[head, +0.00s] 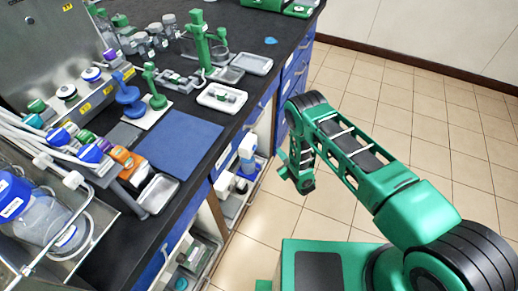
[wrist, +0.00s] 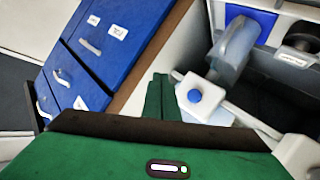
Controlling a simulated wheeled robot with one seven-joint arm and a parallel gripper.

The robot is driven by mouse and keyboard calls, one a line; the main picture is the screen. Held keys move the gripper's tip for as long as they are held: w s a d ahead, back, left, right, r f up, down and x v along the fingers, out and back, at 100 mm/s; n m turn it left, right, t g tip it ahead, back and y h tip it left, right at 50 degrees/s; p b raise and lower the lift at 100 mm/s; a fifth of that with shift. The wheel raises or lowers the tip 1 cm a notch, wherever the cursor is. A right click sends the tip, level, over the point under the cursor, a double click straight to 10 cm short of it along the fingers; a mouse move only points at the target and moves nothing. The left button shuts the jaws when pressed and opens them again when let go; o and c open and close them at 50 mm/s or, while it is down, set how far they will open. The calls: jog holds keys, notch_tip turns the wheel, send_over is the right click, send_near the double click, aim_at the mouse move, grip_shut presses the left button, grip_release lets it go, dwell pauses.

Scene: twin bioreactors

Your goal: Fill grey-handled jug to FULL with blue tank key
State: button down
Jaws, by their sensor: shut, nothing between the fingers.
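My gripper (wrist: 160,80) is shut and empty, its two green fingers together in the wrist view. In the head view my gripper (head: 303,184) hangs beside the open lower bay of the bench. A white fitting with a round blue knob (wrist: 194,96) is just right of the fingertips in the wrist view; it looks like the blue tank key. I cannot tell if the fingers touch it. A translucent grey vessel (wrist: 236,45), possibly the grey-handled jug, stands behind it, tilted in the picture. Its fill level and marks are unreadable.
Blue drawers with handles (wrist: 85,48) lie left of the fingers. A blue panel (wrist: 262,20) and a dark round part (wrist: 303,37) are in the bay. The bench top (head: 110,240) holds bottles, a blue mat (head: 180,143) and trays. The tiled floor (head: 400,115) is clear.

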aim_at(255, 148)
jog(key=shift+s+a+f+y, duration=0.2)
jog(key=shift+s+f+y, duration=0.1)
jog(key=shift+s+f, duration=0.65)
jog(key=shift+a, duration=0.1)
jog(key=w+a, duration=0.3)
jog(key=a, duration=0.5)
dwell(1.6)
jog(key=shift+a+r, duration=0.1)
jog(key=shift+a, duration=0.1)
jog(key=shift+a, duration=0.2)
jog(key=shift+w+a, duration=0.25)
jog(key=shift+a, duration=0.25)
dwell(3.6)
